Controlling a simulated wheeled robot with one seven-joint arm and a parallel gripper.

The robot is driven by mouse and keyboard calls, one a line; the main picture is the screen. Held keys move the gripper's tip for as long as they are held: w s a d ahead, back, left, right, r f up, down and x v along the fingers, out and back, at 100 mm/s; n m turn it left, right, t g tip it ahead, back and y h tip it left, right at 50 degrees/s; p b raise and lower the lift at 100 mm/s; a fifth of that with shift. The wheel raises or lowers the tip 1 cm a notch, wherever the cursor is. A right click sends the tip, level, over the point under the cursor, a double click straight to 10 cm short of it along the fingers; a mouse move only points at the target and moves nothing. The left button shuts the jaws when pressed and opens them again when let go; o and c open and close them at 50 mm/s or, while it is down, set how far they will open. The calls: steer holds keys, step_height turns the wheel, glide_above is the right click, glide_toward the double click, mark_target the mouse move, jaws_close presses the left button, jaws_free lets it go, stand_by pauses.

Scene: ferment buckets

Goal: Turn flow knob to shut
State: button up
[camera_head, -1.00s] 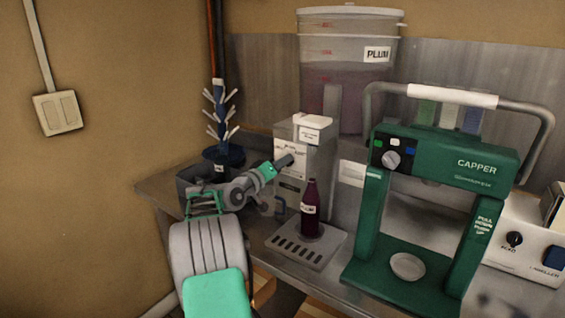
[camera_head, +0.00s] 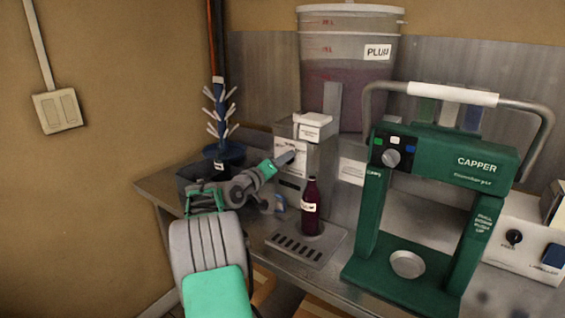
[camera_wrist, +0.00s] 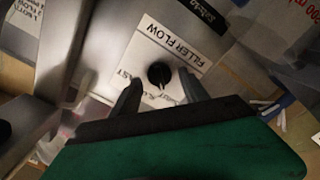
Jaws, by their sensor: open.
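The flow knob (camera_wrist: 160,75) is a small black round knob with a pale pointer mark. It sits on a white label reading FILLER FLOW (camera_wrist: 172,45) in the wrist view. My gripper (camera_wrist: 157,84) is open, with one grey finger on each side of the knob. I cannot tell whether the fingers touch it. A dark bottle (camera_head: 310,210) stands upright on the filler's slotted drip tray (camera_head: 288,252).
A green capper (camera_head: 455,165) stands to the right of the filler. A large bucket labelled PLUM (camera_head: 345,80) is behind it. A blue bottle tree (camera_head: 220,125) stands at the left back. A white labeller (camera_head: 515,260) is at the far right.

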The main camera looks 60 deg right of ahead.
steer(key=w+a+b, duration=0.1)
steer(key=a, duration=0.6)
steer(key=shift+w+a, duration=0.15)
steer(key=shift+a, duration=0.2)
